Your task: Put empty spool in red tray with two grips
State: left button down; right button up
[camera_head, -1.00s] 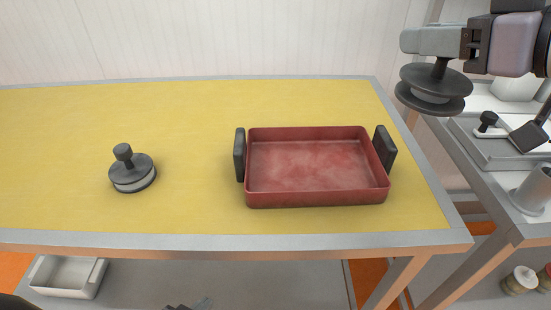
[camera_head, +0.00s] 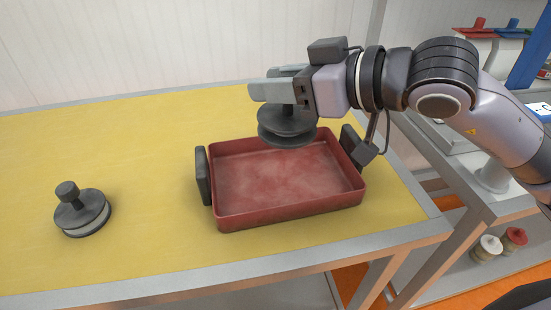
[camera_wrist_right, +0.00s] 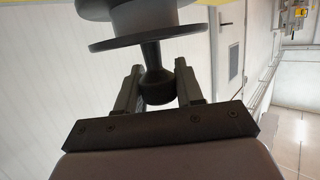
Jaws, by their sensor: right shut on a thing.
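A dark spool with two wide discs and a knob (camera_head: 287,125) hangs from my right gripper (camera_head: 264,84), above the back part of the red tray (camera_head: 290,212). In the right wrist view the fingers (camera_wrist_right: 158,72) are shut around the spool's knob, and its discs (camera_wrist_right: 145,45) show beyond them. The tray is empty, with a dark upright handle at each end. A second spool (camera_head: 82,213) with a pale band between its discs stands knob-up on the yellow table, left of the tray. My left gripper is not in view.
The yellow table top (camera_head: 130,140) is clear between the second spool and the tray. A grey side bench (camera_head: 465,180) stands to the right, with small spools (camera_head: 488,247) on a shelf below. A white wall is behind.

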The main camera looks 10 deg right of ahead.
notch_tip(320, 180, down, 14)
jog(key=shift+r, duration=0.25)
dwell(0.3)
jog(key=shift+f+b, duration=0.25)
jog(key=shift+b, duration=0.15)
jog(key=o, duration=1.1)
jog(key=shift+r, duration=0.15)
jog(key=shift+c, duration=0.2)
jog(key=shift+p, duration=0.3)
